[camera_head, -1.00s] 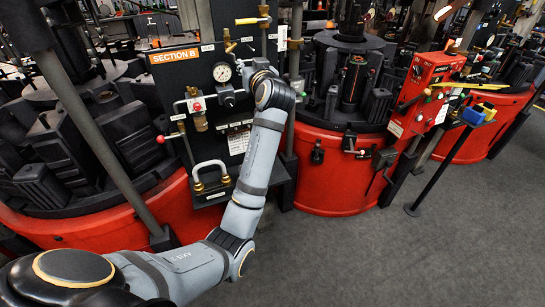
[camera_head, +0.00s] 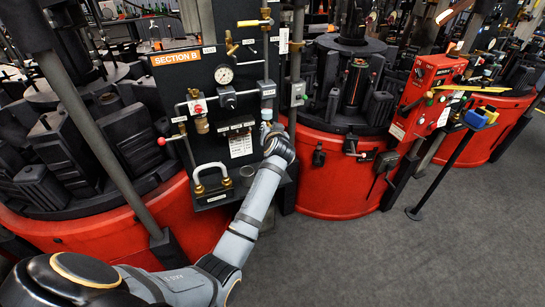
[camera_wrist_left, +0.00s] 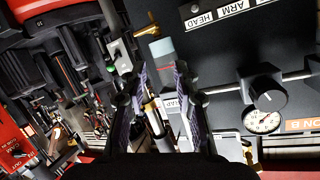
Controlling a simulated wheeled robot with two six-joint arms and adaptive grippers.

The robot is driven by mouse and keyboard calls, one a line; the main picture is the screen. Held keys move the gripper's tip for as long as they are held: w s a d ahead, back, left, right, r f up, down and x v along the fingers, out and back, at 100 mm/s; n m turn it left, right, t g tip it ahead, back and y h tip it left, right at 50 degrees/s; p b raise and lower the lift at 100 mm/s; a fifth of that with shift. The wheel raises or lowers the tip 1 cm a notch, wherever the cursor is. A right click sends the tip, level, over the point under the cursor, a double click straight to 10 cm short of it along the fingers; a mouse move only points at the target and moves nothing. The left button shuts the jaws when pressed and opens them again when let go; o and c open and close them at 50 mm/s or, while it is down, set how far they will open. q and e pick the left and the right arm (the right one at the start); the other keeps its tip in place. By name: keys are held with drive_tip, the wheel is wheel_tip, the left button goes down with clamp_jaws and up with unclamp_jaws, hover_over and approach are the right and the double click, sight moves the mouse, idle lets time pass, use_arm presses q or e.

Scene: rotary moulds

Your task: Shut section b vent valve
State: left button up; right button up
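The SECTION B panel (camera_head: 180,75) is black, with a gauge (camera_head: 224,73), pipes and several valves. A yellow-handled valve (camera_head: 253,22) is at its top and a brass valve (camera_head: 231,43) below that. A black knob (camera_head: 228,97) sits under the gauge and also shows in the wrist view (camera_wrist_left: 268,92). I cannot read which is the vent valve. My left gripper (camera_head: 272,132) is at the panel's lower right, fingers partly hidden. In the wrist view my left gripper (camera_wrist_left: 161,75) is open, its fingers apart near a pale blue-grey cylinder (camera_wrist_left: 162,48). My right gripper is out of view.
A red-handled lever (camera_head: 161,141) sticks out left of the panel. A padlock-like shackle (camera_head: 210,174) is low on it. A grey switch box (camera_head: 298,92) is just right. A red control box (camera_head: 428,92) stands further right. Grey floor (camera_head: 400,250) is open in front.

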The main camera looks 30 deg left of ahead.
use_arm(q)
wheel_tip(320, 180, down, 11)
drive_tip(key=s+d+m+g+h, duration=0.1)
drive_tip(key=shift+d+m+h, duration=0.2)
drive_tip(key=shift+m+h, duration=0.1)
drive_tip(key=shift+s, duration=0.1)
